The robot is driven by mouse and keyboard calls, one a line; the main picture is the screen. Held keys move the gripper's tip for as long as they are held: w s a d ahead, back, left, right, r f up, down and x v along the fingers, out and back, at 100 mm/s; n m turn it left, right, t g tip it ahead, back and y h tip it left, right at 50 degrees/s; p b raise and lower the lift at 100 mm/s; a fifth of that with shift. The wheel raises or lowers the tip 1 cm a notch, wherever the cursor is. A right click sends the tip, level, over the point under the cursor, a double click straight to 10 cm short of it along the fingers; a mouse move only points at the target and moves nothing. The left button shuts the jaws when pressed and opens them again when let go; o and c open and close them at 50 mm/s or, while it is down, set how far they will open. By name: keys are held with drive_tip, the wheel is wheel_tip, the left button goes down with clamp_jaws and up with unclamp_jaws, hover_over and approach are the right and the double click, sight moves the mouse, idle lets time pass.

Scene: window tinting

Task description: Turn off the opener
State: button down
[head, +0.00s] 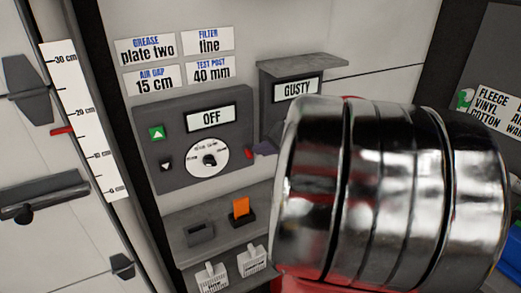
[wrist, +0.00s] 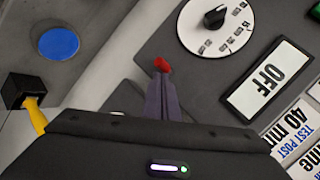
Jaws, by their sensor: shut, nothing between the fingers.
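The opener's dark control panel (head: 170,179) has a display (head: 211,117) reading OFF in the head view. It carries a white dial (head: 208,159) with a black knob, a green up-arrow button (head: 156,133) and a black down-arrow button (head: 166,165). A small red button (head: 248,154) is at the panel's right edge. My gripper (head: 264,147) is shut and empty, its tips right at the red button. In the wrist view, the purple-grey fingers (wrist: 163,85) point at the red button (wrist: 162,64) and appear to reach it; contact is unclear.
Below the panel, a ledge has an orange rocker switch (head: 241,209) and a dark one. At left, a vertical scale (head: 85,120) has a red pointer (head: 62,131) between 10 and 20 cm.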

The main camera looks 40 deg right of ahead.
drive_tip(key=shift+r, duration=0.7)
drive_tip(key=s+d+f, duration=0.1)
drive_tip(key=s+d, duration=0.1)
drive_tip(key=s, duration=0.9)
drive_tip(key=shift+s, duration=0.25)
drive_tip(key=shift+d, duration=0.1)
idle(0.6)
